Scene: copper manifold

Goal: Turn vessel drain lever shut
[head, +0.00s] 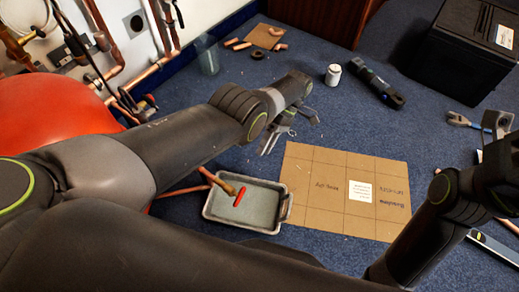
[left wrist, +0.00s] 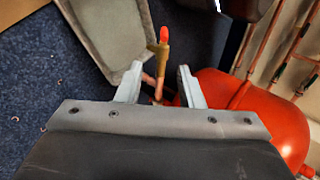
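The vessel drain lever (head: 240,197) is a short red handle on a brass valve (head: 222,184), which sits on a copper pipe over a grey tray (head: 284,208). In the left wrist view the red lever (left wrist: 164,35) and brass valve (left wrist: 160,55) lie beyond the fingertips, near the middle. The red vessel (head: 60,115) is partly hidden by my left arm. My left gripper (head: 290,134) is open and empty, above and to the right of the lever in the head view, not touching it.
A marked cardboard sheet (head: 325,200) lies right of the tray. A white can (head: 333,75), a dark torch-like tool (head: 376,85) and a black box (head: 465,50) stand farther back on blue carpet. Copper pipes (head: 105,45) run along the wall at left.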

